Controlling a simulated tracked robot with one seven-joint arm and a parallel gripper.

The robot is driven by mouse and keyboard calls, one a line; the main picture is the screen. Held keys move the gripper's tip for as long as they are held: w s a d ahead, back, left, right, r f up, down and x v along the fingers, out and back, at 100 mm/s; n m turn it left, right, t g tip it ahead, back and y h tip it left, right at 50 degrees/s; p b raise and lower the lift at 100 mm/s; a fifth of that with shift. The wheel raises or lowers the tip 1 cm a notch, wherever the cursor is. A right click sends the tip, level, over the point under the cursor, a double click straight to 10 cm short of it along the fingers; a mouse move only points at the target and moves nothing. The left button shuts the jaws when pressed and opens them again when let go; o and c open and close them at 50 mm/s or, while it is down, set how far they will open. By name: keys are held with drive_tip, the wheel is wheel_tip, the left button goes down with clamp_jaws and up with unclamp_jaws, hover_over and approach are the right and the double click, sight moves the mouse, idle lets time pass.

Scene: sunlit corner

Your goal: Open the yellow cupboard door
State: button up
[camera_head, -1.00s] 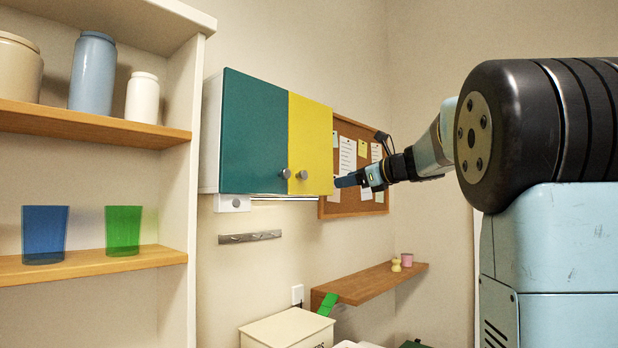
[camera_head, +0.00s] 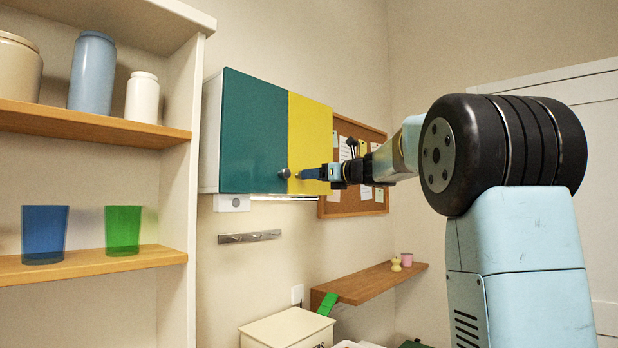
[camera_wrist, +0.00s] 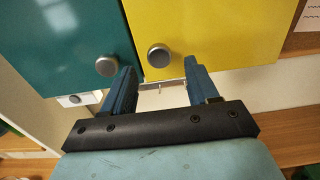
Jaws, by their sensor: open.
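The yellow cupboard door (camera_head: 309,138) is shut, flush beside the teal door (camera_head: 253,134) on the wall cupboard. Its round grey knob (camera_wrist: 159,55) sits at the door's lower left corner in the wrist view. The teal door's knob (camera_wrist: 107,66) is close to its left. My gripper (camera_wrist: 158,78) is open and empty; its left finger reaches up between the two knobs and its right finger is to the right of the yellow door's knob. In the head view my gripper (camera_head: 303,174) is at the yellow door's lower left, partly hiding that knob.
A shelf unit (camera_head: 178,220) with jars and cups stands at the left. A cork board (camera_head: 338,205) hangs right of the cupboard. Open air lies in front of the doors.

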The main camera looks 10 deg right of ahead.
drive_tip(key=shift+x, duration=1.6)
drive_tip(key=shift+c, duration=0.2)
clamp_jaws()
